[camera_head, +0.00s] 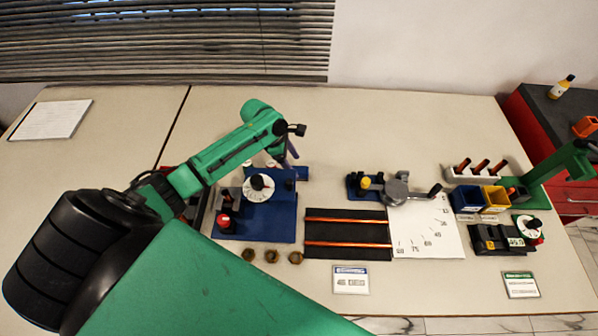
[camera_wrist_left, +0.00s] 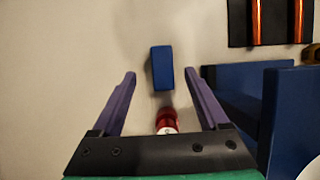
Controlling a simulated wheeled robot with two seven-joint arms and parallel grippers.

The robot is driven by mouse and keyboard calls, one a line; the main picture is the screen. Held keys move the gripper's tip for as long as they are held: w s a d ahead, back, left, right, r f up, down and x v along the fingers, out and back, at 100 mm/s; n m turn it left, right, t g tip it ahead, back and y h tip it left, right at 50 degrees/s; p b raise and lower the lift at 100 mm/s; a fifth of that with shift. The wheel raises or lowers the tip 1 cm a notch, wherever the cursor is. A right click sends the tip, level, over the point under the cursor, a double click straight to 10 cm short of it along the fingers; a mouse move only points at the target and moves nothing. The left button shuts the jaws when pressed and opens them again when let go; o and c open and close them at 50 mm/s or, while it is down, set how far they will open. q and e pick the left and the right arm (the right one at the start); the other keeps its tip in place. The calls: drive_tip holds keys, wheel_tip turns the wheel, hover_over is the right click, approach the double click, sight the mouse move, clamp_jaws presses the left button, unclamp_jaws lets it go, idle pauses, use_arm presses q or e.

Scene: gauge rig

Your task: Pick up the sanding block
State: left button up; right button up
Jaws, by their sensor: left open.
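A small blue block (camera_wrist_left: 162,67), which looks like the sanding block, lies on the table in the left wrist view. It is just ahead of my left gripper (camera_wrist_left: 160,73), roughly in line with the gap between its purple fingers. The fingers are apart, and nothing is gripped. A red object with a pale top (camera_wrist_left: 167,121) shows nearer the gripper's palm, between the fingers. In the head view my left gripper (camera_head: 288,150) reaches down behind the blue dial fixture (camera_head: 258,217). I cannot clearly make out the block there. My right gripper is not in view.
The blue fixture stands close on the right in the wrist view (camera_wrist_left: 285,110). A black mat (camera_head: 345,233) with two orange rods lies to its right in the head view. Several small brown rings lie in front. Bins (camera_head: 467,198) and a green stand (camera_head: 550,168) are farther right.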

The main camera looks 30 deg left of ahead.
sight(298, 170)
use_arm(q)
drive_tip(key=x, duration=0.4)
drive_tip(key=shift+s+d, duration=0.1)
drive_tip(key=shift+d, duration=0.1)
clamp_jaws()
